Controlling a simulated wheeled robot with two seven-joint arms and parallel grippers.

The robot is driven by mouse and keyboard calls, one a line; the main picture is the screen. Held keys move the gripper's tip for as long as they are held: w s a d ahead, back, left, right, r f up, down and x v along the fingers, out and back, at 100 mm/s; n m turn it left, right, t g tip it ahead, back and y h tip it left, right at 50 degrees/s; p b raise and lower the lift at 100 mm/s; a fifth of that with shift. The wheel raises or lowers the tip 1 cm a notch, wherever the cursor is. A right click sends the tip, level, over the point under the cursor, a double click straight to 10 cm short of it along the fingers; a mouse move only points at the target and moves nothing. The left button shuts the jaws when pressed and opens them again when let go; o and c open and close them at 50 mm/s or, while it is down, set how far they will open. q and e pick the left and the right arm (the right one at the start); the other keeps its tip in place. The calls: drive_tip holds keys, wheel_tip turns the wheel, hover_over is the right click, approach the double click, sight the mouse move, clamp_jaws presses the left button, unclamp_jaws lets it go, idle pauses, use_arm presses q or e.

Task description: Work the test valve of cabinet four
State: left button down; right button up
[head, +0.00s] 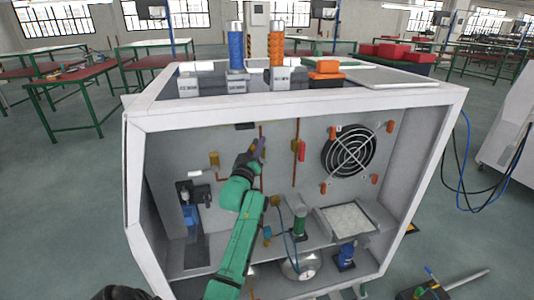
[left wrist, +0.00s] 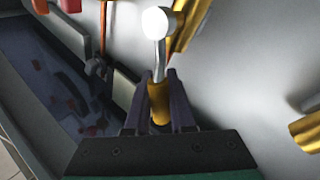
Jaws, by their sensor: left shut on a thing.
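The open-fronted white cabinet (head: 290,103) fills the middle of the head view; no number on it can be read. My left arm reaches in, and its gripper (head: 260,147) is near the back panel, beside a thin copper pipe. In the left wrist view the two dark fingers (left wrist: 160,112) are closed around a yellow-brass part (left wrist: 159,103) of the test valve. A grey stem with a bright white round knob (left wrist: 158,22) sticks out beyond the fingers. In the head view the gripper hides the held part.
A brass fitting with a white handle (head: 214,160) is left of my gripper, and a red-handled part (head: 301,151) is to its right. A round fan (head: 348,152) is on the back panel. Blue (head: 236,46) and orange (head: 277,45) cylinders stand on top.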

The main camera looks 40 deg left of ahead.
use_arm(q)
drive_tip(key=n+y+b, duration=0.1)
drive_tip(key=s+f+n+y+b, duration=0.1)
drive_tip(key=n, duration=0.1)
drive_tip(key=shift+s+a+f+n+t, duration=0.1)
drive_tip(key=shift+a+f+n+t, duration=0.1)
drive_tip(key=shift+a+n+t, duration=0.15)
use_arm(e)
wheel_tip(320, 180, down, 7)
drive_tip(key=b, duration=0.4)
use_arm(q)
drive_tip(key=shift+s+a+f+n+g+y+b, duration=0.45)
drive_tip(key=shift+n+g+y, duration=0.45)
drive_tip(key=shift+n+y, duration=1.2)
drive_tip(key=shift+s+a+f+n+g+y+b, duration=0.2)
drive_tip(key=shift+s+f+n+g+y+b, duration=0.5)
drive_tip(key=shift+n, duration=2.45)
drive_tip(key=shift+s+a+f+n+g+y+b, duration=0.2)
drive_tip(key=shift+a+f+n+g+y+b, duration=0.35)
drive_tip(key=shift+n+g+y, duration=1.2)
use_arm(e)
drive_tip(key=w+r, duration=0.1)
drive_tip(key=w, duration=0.6)
drive_tip(key=shift+a, duration=0.35)
use_arm(q)
drive_tip(key=shift+d+f+n+t+y, duration=0.1)
drive_tip(key=shift+d+n+t+y, duration=0.15)
drive_tip(key=shift+n+t, duration=0.5)
drive_tip(key=c, duration=0.8)
unclamp_jaws()
